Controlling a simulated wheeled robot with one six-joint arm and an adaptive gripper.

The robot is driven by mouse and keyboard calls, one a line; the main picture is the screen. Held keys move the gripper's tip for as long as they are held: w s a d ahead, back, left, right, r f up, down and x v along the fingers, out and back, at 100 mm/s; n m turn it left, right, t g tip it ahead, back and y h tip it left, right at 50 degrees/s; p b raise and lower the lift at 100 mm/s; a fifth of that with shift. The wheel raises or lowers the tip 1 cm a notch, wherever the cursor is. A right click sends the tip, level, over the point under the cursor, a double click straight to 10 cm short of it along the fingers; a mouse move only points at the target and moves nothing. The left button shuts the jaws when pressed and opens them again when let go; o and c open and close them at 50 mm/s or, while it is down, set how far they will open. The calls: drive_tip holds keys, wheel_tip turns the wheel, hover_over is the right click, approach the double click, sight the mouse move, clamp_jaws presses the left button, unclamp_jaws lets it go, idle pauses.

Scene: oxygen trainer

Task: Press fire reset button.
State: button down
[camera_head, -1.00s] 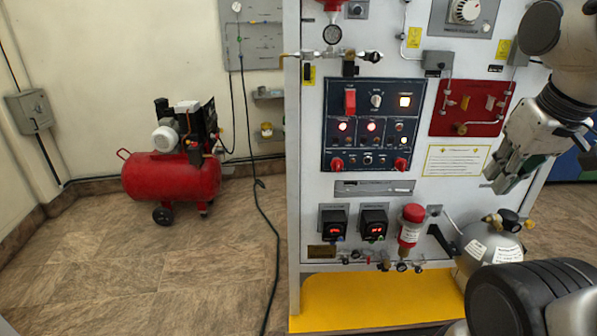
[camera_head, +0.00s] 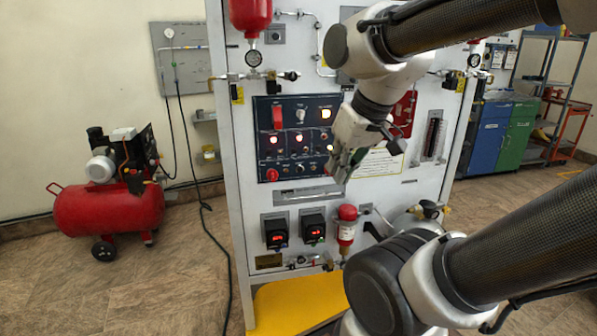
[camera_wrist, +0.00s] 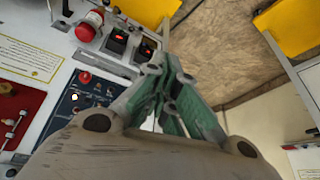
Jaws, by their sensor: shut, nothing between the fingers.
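The dark blue control panel (camera_head: 262,140) is on the white trainer board in the head view, with a red guarded switch, lit white and red lamps, small knobs and a red knob (camera_head: 272,175) at its lower left. I cannot tell which control is the fire reset button; the labels are too small. My gripper (camera_head: 342,178) is shut and empty, in front of the panel's lower right corner, and hides part of it. In the wrist view my gripper (camera_wrist: 172,92) points away from the camera, with the control panel (camera_wrist: 80,105) to its left.
A red-capped cylinder (camera_head: 347,229) and two small red-digit displays (camera_head: 277,238) sit below the panel. A red compressor (camera_head: 110,208) is on the floor at left. Blue and green cabinets (camera_head: 500,135) stand at right.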

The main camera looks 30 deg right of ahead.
drive_tip(key=w+a+f+t+y, duration=0.1)
drive_tip(key=w+a, duration=0.2)
drive_tip(key=w, duration=0.5)
drive_tip(key=w+a+f+t+y, duration=0.1)
drive_tip(key=w+a+f+t, duration=0.1)
drive_tip(key=w, duration=0.5)
drive_tip(key=m+t+h, duration=0.1)
drive_tip(key=m+h, duration=0.5)
drive_tip(key=h, duration=0.6)
approach(300, 169)
drive_tip(key=s+f, duration=0.3)
drive_tip(key=f, duration=0.1)
drive_tip(key=s+d+h, duration=0.1)
drive_tip(key=s+d+f+g+h, duration=0.1)
drive_tip(key=s+h, duration=0.1)
drive_tip(key=shift+s+d+f+m, duration=0.2)
drive_tip(key=shift+s+m, duration=0.1)
drive_tip(key=shift+w+d, duration=0.4)
drive_tip(key=shift+w, duration=1)
drive_tip(key=shift+w+d, duration=0.4)
drive_tip(key=shift+w, duration=1)
drive_tip(key=shift+w+d, duration=0.45)
drive_tip(key=shift+w, duration=1)
drive_tip(key=shift+w, duration=0.1)
